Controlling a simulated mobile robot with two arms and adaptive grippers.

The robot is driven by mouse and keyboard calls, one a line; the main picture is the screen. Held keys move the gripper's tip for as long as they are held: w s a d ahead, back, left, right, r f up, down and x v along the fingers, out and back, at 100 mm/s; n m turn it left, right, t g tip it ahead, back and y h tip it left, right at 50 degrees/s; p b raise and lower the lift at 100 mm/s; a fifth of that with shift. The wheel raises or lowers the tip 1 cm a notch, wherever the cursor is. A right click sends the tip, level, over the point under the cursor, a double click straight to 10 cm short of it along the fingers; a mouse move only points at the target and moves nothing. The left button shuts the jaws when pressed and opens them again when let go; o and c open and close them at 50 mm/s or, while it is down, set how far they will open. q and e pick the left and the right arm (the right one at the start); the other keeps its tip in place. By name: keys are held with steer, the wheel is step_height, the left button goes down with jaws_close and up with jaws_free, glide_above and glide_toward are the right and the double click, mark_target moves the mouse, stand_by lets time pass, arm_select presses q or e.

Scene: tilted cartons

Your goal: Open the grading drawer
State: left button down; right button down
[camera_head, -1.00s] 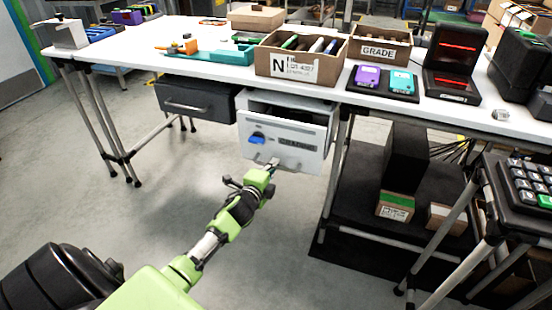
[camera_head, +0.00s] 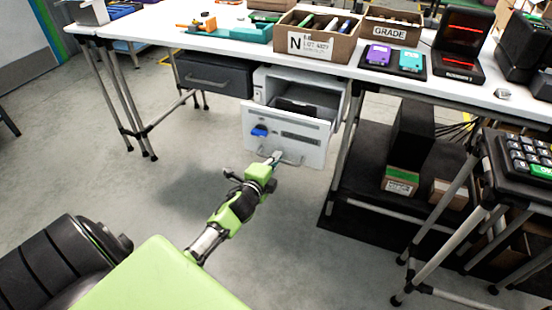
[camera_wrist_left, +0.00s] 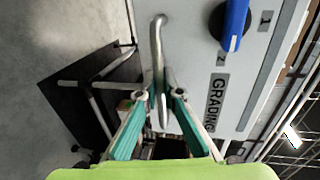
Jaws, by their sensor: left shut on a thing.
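The light grey grading drawer (camera_head: 286,135) hangs under the white workbench and is pulled out, with its dark inside showing from above. Its front carries a blue knob (camera_head: 259,131) and a dark label strip, which reads "GRADING" in the left wrist view (camera_wrist_left: 219,95). My left gripper (camera_head: 274,160) is at the lower part of the drawer front, shut on the metal bar handle. In the left wrist view the handle (camera_wrist_left: 157,45) runs down between the two green-padded fingers (camera_wrist_left: 160,98). My right gripper is not in view.
A dark closed drawer (camera_head: 212,77) is left of the grading drawer. Bench legs stand either side. A box marked N (camera_head: 318,47) and a GRADE box (camera_head: 390,31) sit on the bench. A keypad stand (camera_head: 530,150) is at right. Floor before the drawer is clear.

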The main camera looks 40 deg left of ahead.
arm_select(q)
steer(key=c, duration=2.2)
jaws_free()
steer(key=shift+s, duration=0.1)
steer(key=shift+s, duration=0.25)
steer(key=v, duration=1.1)
steer(key=shift+s+r, duration=0.1)
steer(key=shift+s, duration=0.05)
steer(key=shift+d, duration=0.1)
